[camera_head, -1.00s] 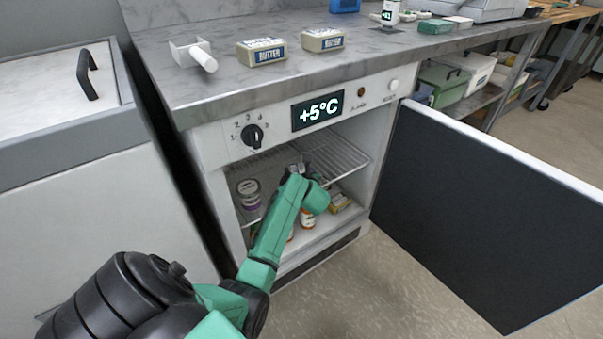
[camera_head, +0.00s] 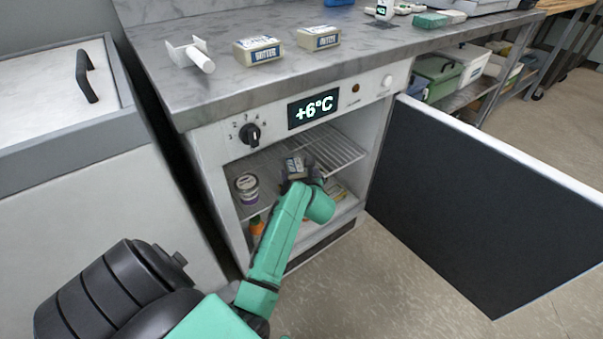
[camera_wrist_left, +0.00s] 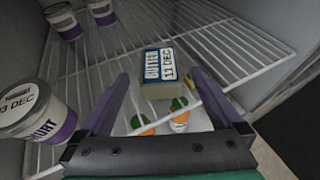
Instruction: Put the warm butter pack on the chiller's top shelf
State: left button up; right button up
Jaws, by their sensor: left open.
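A butter pack (camera_head: 295,164) with a white and blue label is inside the open chiller (camera_head: 228,145), at the level of the wire top shelf (camera_head: 335,150). In the left wrist view the pack (camera_wrist_left: 158,68) reads "13 DEC" and lies ahead of and partly between the fingers, with a gap on each side. Whether it rests fully on the wires is hard to tell. My left gripper (camera_wrist_left: 158,76) is open around the pack's near end; in the head view it (camera_head: 298,178) is partly hidden by my wrist. My right gripper is not in view.
Yogurt tubs stand left of the pack; the nearest (camera_wrist_left: 32,112) is close to the left finger. The chiller door (camera_head: 480,200) stands open to the right. Two butter packs (camera_head: 258,50) (camera_head: 319,38) sit on the counter.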

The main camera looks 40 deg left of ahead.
pick_arm(q)
jog(key=d+r+m+t, duration=0.6)
jog(key=m+t, duration=0.1)
jog(key=m, duration=0.4)
jog(key=s+d+f+m+t+h, duration=0.1)
jog(key=d+f+m+h, duration=0.3)
jog(key=d+m+h, duration=0.5)
jog(key=s+d+f+m+h, duration=0.1)
jog(key=d+f+m+h, duration=0.35)
jog(key=m, duration=0.75)
jog(key=s+d+f+m+g+h, duration=0.2)
jog(key=s+d+f+m+g, duration=0.2)
jog(key=s+f+m+g, duration=0.25)
jog(key=s+a+f+m+g+y, duration=0.2)
jog(key=s+a+f+m+g, duration=0.1)
jog(key=s, duration=0.5)
jog(key=s+a+f+m+g+y, duration=0.2)
jog(key=s+f+m+g, duration=0.3)
jog(key=s+f, duration=0.4)
jog(key=shift+a+f+m+p, duration=0.3)
jog(key=shift+a+m, duration=0.5)
jog(key=shift+m, duration=0.05)
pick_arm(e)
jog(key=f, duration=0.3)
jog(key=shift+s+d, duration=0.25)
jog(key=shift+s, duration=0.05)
pick_arm(q)
jog(key=shift+y, duration=0.25)
